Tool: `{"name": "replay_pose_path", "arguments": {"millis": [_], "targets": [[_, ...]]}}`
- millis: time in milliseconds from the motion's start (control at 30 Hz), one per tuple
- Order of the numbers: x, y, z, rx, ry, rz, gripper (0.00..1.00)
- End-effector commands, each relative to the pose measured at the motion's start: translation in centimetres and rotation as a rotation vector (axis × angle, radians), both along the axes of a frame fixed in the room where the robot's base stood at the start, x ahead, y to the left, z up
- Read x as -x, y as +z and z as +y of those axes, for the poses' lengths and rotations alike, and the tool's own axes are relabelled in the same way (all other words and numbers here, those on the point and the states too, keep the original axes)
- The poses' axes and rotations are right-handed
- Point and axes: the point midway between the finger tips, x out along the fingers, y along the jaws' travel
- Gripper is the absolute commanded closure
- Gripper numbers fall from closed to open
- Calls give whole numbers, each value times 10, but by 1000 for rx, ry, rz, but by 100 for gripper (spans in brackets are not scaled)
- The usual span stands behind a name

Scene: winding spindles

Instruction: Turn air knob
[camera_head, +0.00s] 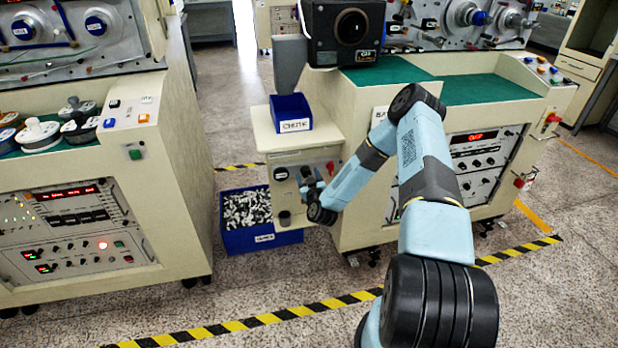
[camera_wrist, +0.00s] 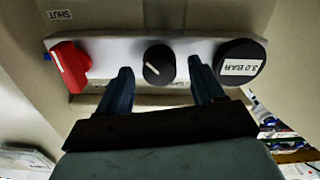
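The black air knob (camera_wrist: 158,65) with a white pointer line sits on a pale panel (camera_wrist: 108,52) in the middle of the wrist view. Its pointer slants in that picture. My gripper (camera_wrist: 160,74) is open, with one dark finger on each side of the knob. Gaps show between the knob and both fingers, and I see no contact. In the head view my gripper (camera_head: 308,186) is at the cabinet's low front panel and partly covers the knob there.
A red handle (camera_wrist: 70,66) lies left of the knob and a black round part labelled 3.0 BAR (camera_wrist: 239,63) lies right, close to the fingers. Below the panel is a blue bin (camera_head: 262,240) of small pieces. A blue CHUTE box (camera_head: 291,112) stands above.

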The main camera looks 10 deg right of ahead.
Motion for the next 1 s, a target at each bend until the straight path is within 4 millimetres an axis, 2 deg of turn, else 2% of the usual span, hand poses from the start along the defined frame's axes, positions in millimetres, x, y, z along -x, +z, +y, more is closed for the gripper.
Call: {"name": "replay_pose_path", "arguments": {"millis": [67,567,600,1000], "targets": [[0,0,0,0,0,0,39],[0,0,0,0,1,0,87],[0,0,-7,1,-1,0,89],[0,0,-1,-93,-1,0,89]]}}
